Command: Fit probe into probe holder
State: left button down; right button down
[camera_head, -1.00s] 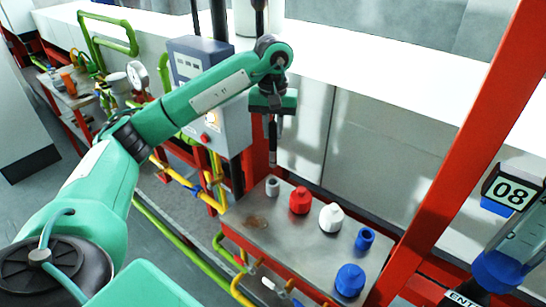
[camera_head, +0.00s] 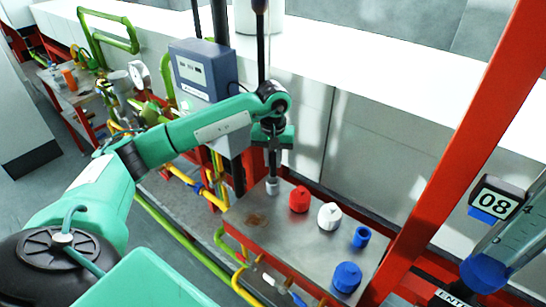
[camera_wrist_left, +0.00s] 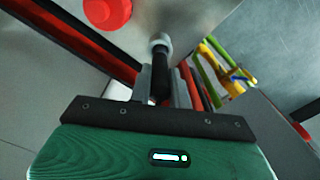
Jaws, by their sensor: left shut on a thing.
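My left gripper (camera_head: 271,152) is shut on the probe, a thin dark rod (camera_head: 272,172) that points down over the left back part of the steel table. The probe holder, a small grey cylinder (camera_head: 271,187), stands upright directly under it. The probe's lower end meets the holder's top; I cannot tell how deep it sits. In the left wrist view the dark probe (camera_wrist_left: 159,75) runs from between the fingers to the grey ring of the holder (camera_wrist_left: 159,41). My right gripper is not in view.
The steel table (camera_head: 290,235) also bears a red cap (camera_head: 299,199), a white cap (camera_head: 331,216), a blue ring (camera_head: 361,237) and a blue cap (camera_head: 347,277). A red post (camera_head: 455,150) rises at right. A grey box (camera_head: 202,70) stands behind my arm.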

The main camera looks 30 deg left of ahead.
pick_arm(q)
jog(key=shift+f, duration=0.15)
jog(key=c, duration=1.4)
grip_release()
jog(key=shift+o, duration=0.5)
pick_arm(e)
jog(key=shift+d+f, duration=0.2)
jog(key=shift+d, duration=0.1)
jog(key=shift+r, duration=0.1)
pick_arm(q)
jog(key=shift+r, duration=0.25)
notch_tip(320, 180, up, 10)
jog(key=b, duration=0.4)
jog(key=shift+r, duration=0.95)
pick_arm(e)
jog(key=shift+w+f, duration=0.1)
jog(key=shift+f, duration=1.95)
